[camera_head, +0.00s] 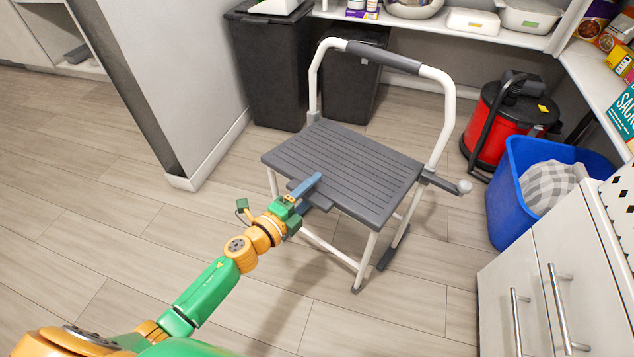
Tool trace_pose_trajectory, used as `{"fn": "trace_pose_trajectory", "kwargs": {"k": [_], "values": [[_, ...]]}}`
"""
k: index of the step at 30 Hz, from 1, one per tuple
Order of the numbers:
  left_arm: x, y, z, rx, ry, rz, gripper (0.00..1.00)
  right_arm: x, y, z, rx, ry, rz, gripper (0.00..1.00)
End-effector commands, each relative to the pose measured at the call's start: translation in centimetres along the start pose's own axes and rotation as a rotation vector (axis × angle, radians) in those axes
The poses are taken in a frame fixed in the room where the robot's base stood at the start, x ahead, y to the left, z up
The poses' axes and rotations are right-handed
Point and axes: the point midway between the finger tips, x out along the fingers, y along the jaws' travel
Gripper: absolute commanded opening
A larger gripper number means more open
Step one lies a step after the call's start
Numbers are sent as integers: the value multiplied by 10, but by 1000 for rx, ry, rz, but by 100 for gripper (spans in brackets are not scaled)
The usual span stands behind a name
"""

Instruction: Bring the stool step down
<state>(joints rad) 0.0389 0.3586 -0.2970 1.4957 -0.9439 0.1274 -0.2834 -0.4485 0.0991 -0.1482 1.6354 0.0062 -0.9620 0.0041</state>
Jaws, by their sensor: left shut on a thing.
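The step stool (340,168) stands on the wood floor in the middle of the head view. It has a grey ribbed step, white tube legs and a tall white handle frame with a grey grip (383,57). The step looks roughly level. My left gripper (306,193) is at the near left edge of the step, shut on that edge or a tab there; its fingers hide the exact contact. My right gripper is not in view.
Black bins (268,70) stand behind the stool, beside a wall corner. A red vacuum (508,122) and a blue basket (507,196) with cloth are to the right. A white cabinet (545,285) fills the lower right. Floor at the left is clear.

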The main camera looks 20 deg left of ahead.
Motion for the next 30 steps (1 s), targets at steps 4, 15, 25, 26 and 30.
{"fn": "trace_pose_trajectory", "kwargs": {"k": [4,15,25,26,30], "values": [[-26,-2,0,-1,0,1,50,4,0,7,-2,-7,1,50],[-48,-1,0,0,0,-2,50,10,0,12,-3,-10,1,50],[-63,-1,0,-3,0,0,50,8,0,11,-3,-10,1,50],[-66,-1,0,-3,0,0,50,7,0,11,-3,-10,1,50],[-80,-2,0,-1,-1,1,50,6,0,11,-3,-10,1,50]]}}
